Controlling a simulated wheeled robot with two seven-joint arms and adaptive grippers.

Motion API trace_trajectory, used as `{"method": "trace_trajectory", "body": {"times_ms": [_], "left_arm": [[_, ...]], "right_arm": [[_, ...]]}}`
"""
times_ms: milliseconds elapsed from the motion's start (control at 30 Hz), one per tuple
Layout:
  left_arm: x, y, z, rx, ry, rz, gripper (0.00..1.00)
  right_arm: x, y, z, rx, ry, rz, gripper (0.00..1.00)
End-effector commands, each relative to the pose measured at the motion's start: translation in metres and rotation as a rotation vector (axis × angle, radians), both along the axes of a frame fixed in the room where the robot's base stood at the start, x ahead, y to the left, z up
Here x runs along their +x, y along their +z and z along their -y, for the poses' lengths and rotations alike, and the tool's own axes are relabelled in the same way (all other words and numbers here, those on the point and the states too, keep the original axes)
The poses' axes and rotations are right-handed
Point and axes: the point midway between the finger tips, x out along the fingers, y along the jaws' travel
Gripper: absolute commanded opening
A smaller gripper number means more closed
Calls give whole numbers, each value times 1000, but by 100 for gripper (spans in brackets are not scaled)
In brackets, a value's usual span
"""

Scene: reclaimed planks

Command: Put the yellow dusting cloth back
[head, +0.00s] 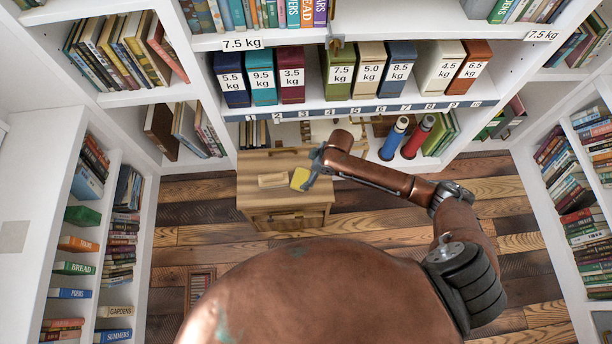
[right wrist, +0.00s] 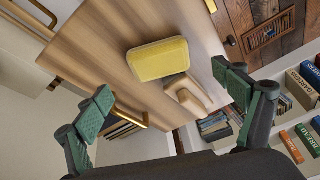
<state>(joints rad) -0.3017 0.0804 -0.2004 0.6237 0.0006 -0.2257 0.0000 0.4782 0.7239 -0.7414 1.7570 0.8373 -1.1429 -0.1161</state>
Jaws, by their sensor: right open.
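The yellow dusting cloth (head: 299,178) is a thick, rounded yellow block shape on the wooden top of a low cabinet (head: 254,201). It also shows in the right wrist view (right wrist: 158,60), beyond my fingertips, with nothing gripping it. My right gripper (head: 314,167) is just right of the cloth in the head view. In the right wrist view its two green fingers (right wrist: 165,84) are spread wide and empty, facing the cabinet top. My left gripper is in neither view.
A pale wooden piece (head: 272,180) lies beside the cloth, close to it in the right wrist view (right wrist: 188,97). A blue bottle (head: 394,139) and a red bottle (head: 417,137) stand on the low shelf to the right. Bookshelves surround the cabinet; plank floor is open on both sides.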

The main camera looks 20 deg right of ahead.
Motion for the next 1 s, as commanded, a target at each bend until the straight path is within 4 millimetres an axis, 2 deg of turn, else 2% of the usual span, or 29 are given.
{"method": "trace_trajectory", "body": {"times_ms": [33, 233, 767, 867, 967, 1000], "left_arm": [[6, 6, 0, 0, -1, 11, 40], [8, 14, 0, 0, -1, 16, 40], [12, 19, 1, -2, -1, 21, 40], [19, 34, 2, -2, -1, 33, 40], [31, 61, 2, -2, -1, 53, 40], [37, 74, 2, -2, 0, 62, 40]], "right_arm": [[0, 15, 4, -2, 0, 7, 89], [-6, 38, 12, -1, 0, 2, 89], [-7, 43, 16, 2, -16, 4, 89], [-2, 42, 27, 14, -79, 20, 89], [1, 33, 52, 25, -199, 47, 89], [-1, 26, 66, 25, -257, 57, 89]]}}
